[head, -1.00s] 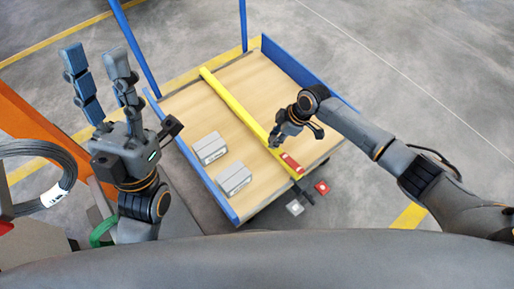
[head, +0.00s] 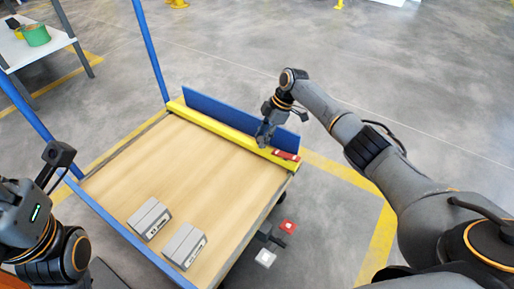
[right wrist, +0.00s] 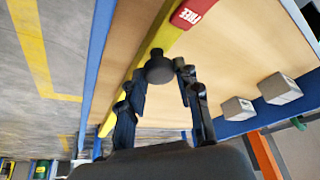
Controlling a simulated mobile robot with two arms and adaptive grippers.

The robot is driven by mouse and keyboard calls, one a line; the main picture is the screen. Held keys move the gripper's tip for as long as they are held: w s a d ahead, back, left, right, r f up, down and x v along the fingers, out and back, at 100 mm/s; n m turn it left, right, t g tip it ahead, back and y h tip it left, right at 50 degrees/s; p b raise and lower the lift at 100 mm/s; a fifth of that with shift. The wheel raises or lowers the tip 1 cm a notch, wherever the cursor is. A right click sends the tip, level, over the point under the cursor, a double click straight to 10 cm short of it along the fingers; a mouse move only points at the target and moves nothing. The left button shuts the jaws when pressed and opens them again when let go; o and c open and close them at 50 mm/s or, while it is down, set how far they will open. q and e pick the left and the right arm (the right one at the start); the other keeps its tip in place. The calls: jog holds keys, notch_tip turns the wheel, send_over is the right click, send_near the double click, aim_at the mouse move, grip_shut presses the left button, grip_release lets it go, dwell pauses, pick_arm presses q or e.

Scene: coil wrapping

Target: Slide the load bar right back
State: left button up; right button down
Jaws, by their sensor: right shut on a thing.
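The yellow load bar (head: 221,127) lies across the wooden deck (head: 160,180) of the cart, close alongside the blue side board (head: 235,114). I cannot tell whether bar and board touch. A red tag (head: 286,155) sits on the bar's right end; the right wrist view shows it reading "FREE" (right wrist: 190,14). My right gripper (head: 265,135) is shut on the bar's dark knob (right wrist: 159,67), which stands between its fingers. My left gripper (head: 45,185) is at the left edge, partly cut off, away from the bar.
Two grey boxes (head: 149,218) (head: 185,246) stand on the near part of the deck. Blue posts (head: 152,50) rise at the cart's far corner and left side. Red (head: 288,226) and white (head: 265,257) pads show off the cart's right edge. A table (head: 30,45) stands far left.

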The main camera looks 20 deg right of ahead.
jog(key=shift+w+d, duration=0.1)
jog(key=shift+d, duration=0.2)
jog(key=c, duration=1.4)
grip_release()
jog(key=o, duration=0.4)
jog(key=shift+d, duration=0.1)
jog(key=shift+o, duration=0.2)
jog(key=shift+r, duration=0.25)
jog(key=v, duration=1.1)
jog(key=shift+r, duration=0.25)
